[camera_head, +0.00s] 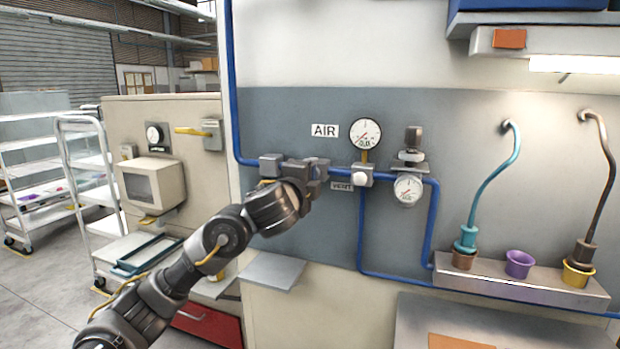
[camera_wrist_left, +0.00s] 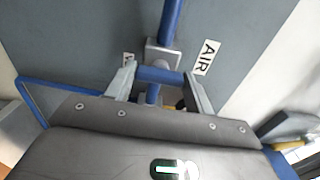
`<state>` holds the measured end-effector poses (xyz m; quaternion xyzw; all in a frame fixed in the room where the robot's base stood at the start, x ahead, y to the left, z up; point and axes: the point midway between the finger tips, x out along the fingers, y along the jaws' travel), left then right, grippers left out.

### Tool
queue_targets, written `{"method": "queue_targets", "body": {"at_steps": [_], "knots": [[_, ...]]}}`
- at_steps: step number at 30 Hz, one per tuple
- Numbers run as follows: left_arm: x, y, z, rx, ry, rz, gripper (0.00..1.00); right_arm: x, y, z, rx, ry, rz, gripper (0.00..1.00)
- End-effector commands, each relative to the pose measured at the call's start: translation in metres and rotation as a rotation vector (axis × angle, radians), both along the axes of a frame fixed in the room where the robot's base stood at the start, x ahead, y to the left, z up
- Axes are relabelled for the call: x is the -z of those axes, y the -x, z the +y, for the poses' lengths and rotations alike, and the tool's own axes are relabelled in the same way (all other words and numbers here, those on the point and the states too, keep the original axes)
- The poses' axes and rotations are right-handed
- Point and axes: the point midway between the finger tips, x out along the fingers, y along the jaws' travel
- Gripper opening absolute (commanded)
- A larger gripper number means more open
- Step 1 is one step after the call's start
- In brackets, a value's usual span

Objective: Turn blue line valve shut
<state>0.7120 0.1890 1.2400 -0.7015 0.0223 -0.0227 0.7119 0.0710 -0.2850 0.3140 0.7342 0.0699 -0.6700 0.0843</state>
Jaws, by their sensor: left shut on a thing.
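The blue air line (camera_head: 231,80) runs down the wall and turns right at the valve body (camera_head: 270,165), beside the AIR label (camera_head: 324,130). My left gripper (camera_head: 315,172) is at this line in front of the grey panel and hides most of the valve. In the left wrist view, its two fingers (camera_wrist_left: 160,88) stand on either side of a blue bar, the valve handle (camera_wrist_left: 158,75), and are shut on it. A grey fitting (camera_wrist_left: 162,54) and the blue pipe (camera_wrist_left: 171,22) show just beyond. The handle's exact angle is hard to tell. My right gripper is not in view.
A pressure gauge (camera_head: 365,133) and a regulator with a second gauge (camera_head: 408,188) sit right of the gripper. A small grey shelf (camera_head: 271,270) juts out below. A cabinet with a yellow-handled switch (camera_head: 190,131) stands left. Hoses and cups on a ledge (camera_head: 520,283) are far right.

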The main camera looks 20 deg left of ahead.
Motion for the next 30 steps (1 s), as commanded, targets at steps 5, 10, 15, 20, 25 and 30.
{"method": "queue_targets", "body": {"at_steps": [5,10,15,20,25,30], "knots": [[0.001,0.0,-0.001,0.001,-0.003,0.001,0.71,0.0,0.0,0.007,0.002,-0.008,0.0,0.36],[0.001,0.0,0.0,0.001,-0.001,0.001,0.75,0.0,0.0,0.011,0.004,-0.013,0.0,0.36],[0.0,0.002,-0.001,0.002,0.0,0.0,0.75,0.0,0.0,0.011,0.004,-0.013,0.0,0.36],[0.0,0.02,0.0,0.004,0.002,0.001,0.75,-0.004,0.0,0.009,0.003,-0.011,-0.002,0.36],[-0.003,0.055,0.002,0.005,0.003,0.0,0.75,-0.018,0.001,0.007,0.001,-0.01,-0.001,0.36],[-0.004,0.085,0.004,0.002,0.001,0.001,0.75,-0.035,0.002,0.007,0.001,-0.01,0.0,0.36]]}}
